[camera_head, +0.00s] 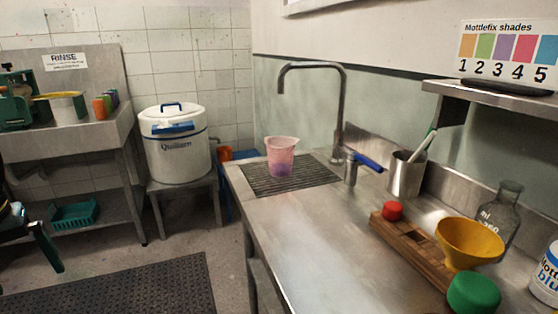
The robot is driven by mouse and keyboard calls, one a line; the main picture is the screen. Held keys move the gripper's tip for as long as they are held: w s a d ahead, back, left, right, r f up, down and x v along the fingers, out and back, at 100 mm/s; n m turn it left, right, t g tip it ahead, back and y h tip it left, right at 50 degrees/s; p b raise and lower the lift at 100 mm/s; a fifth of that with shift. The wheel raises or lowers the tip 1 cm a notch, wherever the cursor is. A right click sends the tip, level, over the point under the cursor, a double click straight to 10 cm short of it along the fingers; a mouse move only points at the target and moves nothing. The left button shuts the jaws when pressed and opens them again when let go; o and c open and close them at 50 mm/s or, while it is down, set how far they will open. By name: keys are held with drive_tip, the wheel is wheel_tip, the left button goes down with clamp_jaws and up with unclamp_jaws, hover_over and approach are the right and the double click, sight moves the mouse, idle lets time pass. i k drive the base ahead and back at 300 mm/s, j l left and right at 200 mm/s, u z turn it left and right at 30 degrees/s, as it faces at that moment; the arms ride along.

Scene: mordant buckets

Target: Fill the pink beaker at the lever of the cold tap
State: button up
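The pink beaker (282,152) stands upright on the dark drain grate (318,182) at the far end of the steel counter. Its lower part looks purple; I cannot tell if that is liquid. The tall gooseneck tap (341,105) rises behind and right of the beaker, and its spout ends above the beaker with a gap between. No stream of water shows. The blue lever (368,162) sits on a short metal post right of the tap's foot and points right.
On the counter (300,245), right of the lever, are a metal cup (406,175), a wooden block (405,248) with a red cap (393,211), a yellow bowl (470,240), a green lid (473,292) and a glass flask (499,215). The counter's front-left area is clear.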

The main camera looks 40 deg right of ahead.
sight(353, 155)
drive_tip(key=z, duration=1.45)
drive_tip(key=i+u, duration=0.2)
drive_tip(key=i, duration=0.05)
